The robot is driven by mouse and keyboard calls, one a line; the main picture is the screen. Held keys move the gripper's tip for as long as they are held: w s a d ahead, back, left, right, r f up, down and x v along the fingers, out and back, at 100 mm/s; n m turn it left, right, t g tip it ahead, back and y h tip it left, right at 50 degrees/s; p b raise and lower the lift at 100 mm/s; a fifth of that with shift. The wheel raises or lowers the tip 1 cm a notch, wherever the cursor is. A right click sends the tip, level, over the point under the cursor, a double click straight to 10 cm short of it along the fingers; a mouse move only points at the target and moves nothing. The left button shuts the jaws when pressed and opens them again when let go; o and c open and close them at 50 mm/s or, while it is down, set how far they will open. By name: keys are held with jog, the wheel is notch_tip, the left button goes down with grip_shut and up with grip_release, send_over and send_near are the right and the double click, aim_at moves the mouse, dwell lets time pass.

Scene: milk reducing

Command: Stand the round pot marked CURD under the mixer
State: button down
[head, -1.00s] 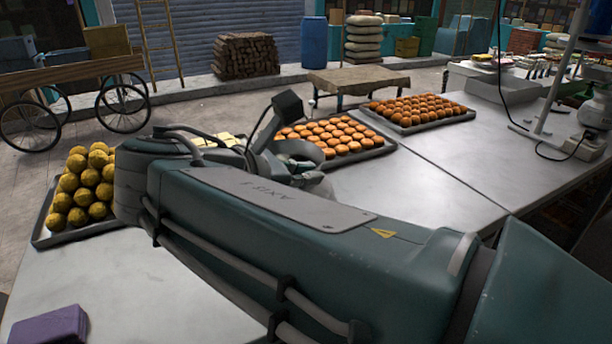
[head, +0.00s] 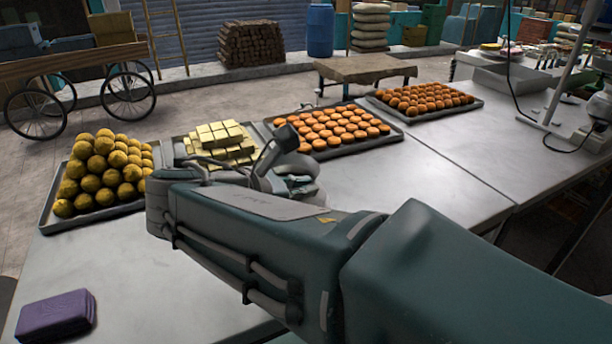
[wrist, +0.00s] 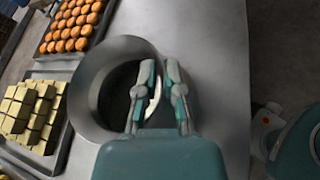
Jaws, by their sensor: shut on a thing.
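A round grey metal pot (wrist: 84,100) with a wide rim and dark inside shows in the wrist view, below my gripper. My gripper (wrist: 160,75) is shut on the pot's right-hand rim, one finger inside and one outside. No CURD mark can be read. In the head view my arm hides most of the pot; a small grey part near the arm's end may be pot or gripper. A stand with a post (head: 562,75) and a cable, perhaps the mixer, is at the right and cut off by the edge.
Trays of round yellow sweets (head: 100,172), pale blocks (head: 220,140) and orange sweets (head: 330,128) line the table's far edge, with another orange tray (head: 425,97) beyond. A purple folded cloth (head: 55,315) lies front left. The table (head: 440,160) is clear toward the stand.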

jog(key=c, duration=0.8)
grip_release()
jog(key=shift+o, duration=0.2)
jog(key=shift+f, duration=0.1)
jog(key=v, duration=1.1)
jog(key=d+f+m+g+y, duration=0.25)
jog(key=d+f+m, duration=0.2)
jog(key=d, duration=0.45)
jog(key=d+f+m+g+y, duration=0.1)
jog(key=d+f+m+g, duration=0.3)
jog(key=d, duration=0.5)
jog(key=s+d+f+m+t+y, duration=0.1)
jog(key=s+d+f+m+y, duration=0.4)
jog(key=m, duration=1)
jog(key=s+d+f, duration=0.1)
jog(key=d+f, duration=0.1)
jog(key=d, duration=0.1)
jog(key=shift+d+t, duration=0.3)
jog(key=shift+t, duration=0.05)
jog(key=shift+o, duration=0.4)
jog(key=shift+s+d+f+m+y, duration=0.15)
jog(key=shift+s+m+y, duration=0.1)
jog(key=shift+m, duration=0.3)
